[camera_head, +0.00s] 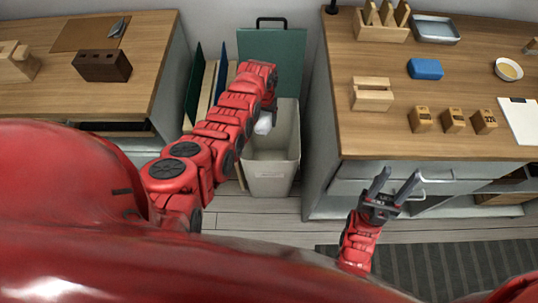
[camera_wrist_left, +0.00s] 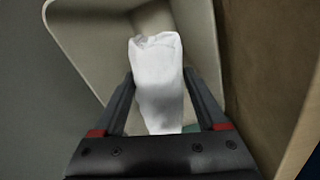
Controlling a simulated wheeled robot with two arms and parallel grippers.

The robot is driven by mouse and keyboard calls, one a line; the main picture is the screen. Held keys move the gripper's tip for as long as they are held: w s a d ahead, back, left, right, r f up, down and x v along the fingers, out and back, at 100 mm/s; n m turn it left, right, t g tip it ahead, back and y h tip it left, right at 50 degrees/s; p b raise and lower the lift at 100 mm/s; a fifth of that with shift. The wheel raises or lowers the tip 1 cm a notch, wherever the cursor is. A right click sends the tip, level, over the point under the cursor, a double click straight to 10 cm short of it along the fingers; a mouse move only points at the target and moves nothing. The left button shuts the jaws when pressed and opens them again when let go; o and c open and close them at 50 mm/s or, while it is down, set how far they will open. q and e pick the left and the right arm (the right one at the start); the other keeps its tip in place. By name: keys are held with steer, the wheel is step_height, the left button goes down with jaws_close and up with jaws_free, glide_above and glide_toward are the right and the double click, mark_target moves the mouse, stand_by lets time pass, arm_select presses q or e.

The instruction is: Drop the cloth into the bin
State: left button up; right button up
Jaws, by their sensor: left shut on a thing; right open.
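The white cloth (camera_head: 264,123) hangs from my left gripper (camera_head: 268,108) above the open top of the bin. In the left wrist view the cloth (camera_wrist_left: 157,80) is between the two fingers of my left gripper (camera_wrist_left: 158,95), which is shut on it. The bin (camera_head: 270,175) is a pale grey, tapered container on the floor between the two benches. Its rim (camera_wrist_left: 75,50) surrounds the cloth in the left wrist view. My left wrist and arm hide part of the bin's far left rim. My right gripper (camera_head: 393,184) is open and empty before the right bench's drawers.
A green case (camera_head: 275,55) and upright boards (camera_head: 196,85) stand behind and left of the bin. The right bench (camera_head: 400,95) carries wooden blocks, a blue sponge (camera_head: 425,69) and a small bowl (camera_head: 508,70). The left bench (camera_head: 60,95) holds a dark block (camera_head: 102,66).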

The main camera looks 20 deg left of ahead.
arm_select(q)
steer(key=o, duration=1.2)
steer(key=shift+o, duration=0.2)
steer(key=shift+r, duration=0.1)
step_height(320, 180, up, 10)
steer(key=shift+w+r, duration=0.1)
steer(key=shift+w, duration=0.05)
step_height(320, 180, up, 7)
steer(key=p, duration=0.4)
